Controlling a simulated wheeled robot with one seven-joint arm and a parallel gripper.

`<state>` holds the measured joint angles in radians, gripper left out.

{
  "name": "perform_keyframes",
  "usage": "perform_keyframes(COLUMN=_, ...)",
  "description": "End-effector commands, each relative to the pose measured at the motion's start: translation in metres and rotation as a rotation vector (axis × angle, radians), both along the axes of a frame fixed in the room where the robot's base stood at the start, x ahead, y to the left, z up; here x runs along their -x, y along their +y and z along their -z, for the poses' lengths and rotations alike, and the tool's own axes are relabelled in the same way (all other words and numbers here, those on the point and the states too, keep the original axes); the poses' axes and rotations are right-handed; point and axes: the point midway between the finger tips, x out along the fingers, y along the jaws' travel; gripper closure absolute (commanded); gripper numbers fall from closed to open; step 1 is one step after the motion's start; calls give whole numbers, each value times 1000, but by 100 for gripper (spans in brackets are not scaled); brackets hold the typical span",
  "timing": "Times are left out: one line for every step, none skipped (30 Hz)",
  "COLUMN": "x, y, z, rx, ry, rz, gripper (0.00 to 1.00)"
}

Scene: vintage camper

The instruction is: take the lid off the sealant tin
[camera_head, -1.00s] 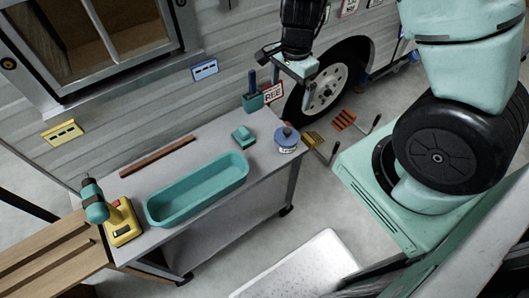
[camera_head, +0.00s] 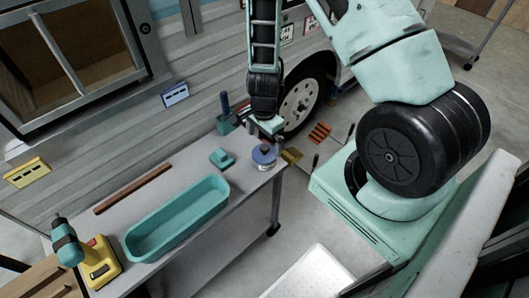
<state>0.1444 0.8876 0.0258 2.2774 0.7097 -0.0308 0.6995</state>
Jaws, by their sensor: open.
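The sealant tin (camera_head: 263,165) stands upright near the right end of the grey workbench. It has a pale body and a blue lid (camera_head: 264,155) with a dark knob on top. The lid sits on the tin. My gripper (camera_head: 264,139) points down directly above the lid, with its fingertips close to the knob. It is open. I cannot tell whether the fingers surround the knob or stop just above it.
The grey workbench (camera_head: 180,215) holds a teal tray (camera_head: 178,222), a small teal block (camera_head: 221,158), a brown strip (camera_head: 133,189) and a teal holder (camera_head: 227,122) with a blue-handled tool. A teal and yellow drill (camera_head: 98,264) stands at the left end. The camper wall is behind.

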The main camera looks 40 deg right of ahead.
Motion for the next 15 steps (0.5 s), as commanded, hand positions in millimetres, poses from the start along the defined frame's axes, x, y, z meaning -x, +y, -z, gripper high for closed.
perform_keyframes(x=1, y=0, z=7, rx=-1, ry=3, rz=2, gripper=0)
perform_keyframes(x=1, y=-1, z=11, rx=-2, ry=4, rz=3, gripper=0)
perform_keyframes(x=1, y=-1, z=16, rx=-2, ry=3, rz=2, gripper=0)
perform_keyframes(x=2, y=0, z=20, rx=-2, ry=4, rz=1, gripper=0)
perform_keyframes(x=2, y=-1, z=24, rx=-2, ry=4, rz=2, gripper=0)
perform_keyframes(x=1, y=-1, z=30, rx=-1, ry=3, rz=1, gripper=0)
perform_keyframes(x=1, y=-1, z=33, rx=-1, ry=2, rz=1, gripper=0)
perform_keyframes(x=1, y=0, z=36, rx=-2, ry=2, rz=0, gripper=0)
perform_keyframes(x=1, y=0, z=39, rx=-2, ry=2, rz=0, gripper=0)
perform_keyframes(x=1, y=0, z=41, rx=-1, ry=1, rz=0, gripper=0)
perform_keyframes(x=1, y=0, z=43, rx=-1, ry=1, rz=0, gripper=0)
perform_keyframes(x=1, y=-1, z=44, rx=0, ry=1, rz=0, gripper=0)
perform_keyframes(x=1, y=-1, z=45, rx=0, ry=0, rz=0, gripper=0)
perform_keyframes(x=1, y=-1, z=45, rx=0, ry=0, rz=0, gripper=0)
perform_keyframes(x=0, y=-1, z=45, rx=0, ry=0, rz=0, gripper=0)
